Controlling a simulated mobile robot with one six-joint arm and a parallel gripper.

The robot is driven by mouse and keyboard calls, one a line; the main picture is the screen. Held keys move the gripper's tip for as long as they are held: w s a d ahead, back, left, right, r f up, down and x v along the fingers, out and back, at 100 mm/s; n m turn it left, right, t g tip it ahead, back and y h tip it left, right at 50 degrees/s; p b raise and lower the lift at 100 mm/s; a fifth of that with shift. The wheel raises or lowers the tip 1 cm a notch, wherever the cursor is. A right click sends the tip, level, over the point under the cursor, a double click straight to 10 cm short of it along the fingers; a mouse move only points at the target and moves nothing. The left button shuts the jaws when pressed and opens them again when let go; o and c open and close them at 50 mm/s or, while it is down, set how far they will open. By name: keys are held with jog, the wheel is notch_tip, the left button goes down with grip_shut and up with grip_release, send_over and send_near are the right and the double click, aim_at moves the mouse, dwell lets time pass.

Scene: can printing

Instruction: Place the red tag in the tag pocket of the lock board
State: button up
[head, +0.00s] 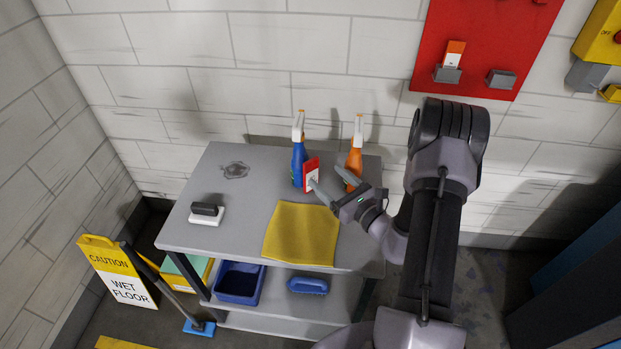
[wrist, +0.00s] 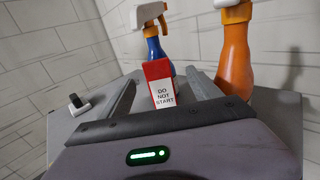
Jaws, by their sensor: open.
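The red tag (head: 311,168) stands upright on the grey table, close to the blue spray bottle. In the wrist view the tag (wrist: 158,70) has a red top and a white lower part reading DO NOT START. My gripper (head: 331,181) is open, its fingers pointing toward the tag. In the wrist view my gripper (wrist: 163,88) shows the tag between the lines of its two fingers, held by neither; its lower end is hidden. The red lock board (head: 480,35) is on the wall at upper right. It has a grey pocket (head: 447,75) with an orange-and-white tag and an empty-looking grey pocket (head: 501,79).
A blue spray bottle (head: 299,155) and an orange spray bottle (head: 354,160) stand close by. A yellow cloth (head: 301,232) and a white block with a dark top (head: 207,213) lie on the table (head: 185,235). A yellow box (head: 603,30) is right of the board.

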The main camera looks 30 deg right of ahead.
aim_at(312, 165)
jog(key=w, duration=0.2)
jog(key=w+a+b, duration=0.1)
jog(key=w, duration=0.2)
jog(key=w+a, duration=0.1)
jog(key=w, duration=0.1)
jog(key=shift+w+r+b, duration=0.1)
jog(key=shift+w+b, duration=0.1)
jog(key=shift+b, duration=0.1)
jog(key=shift+r, duration=0.1)
jog(key=c, duration=1.6)
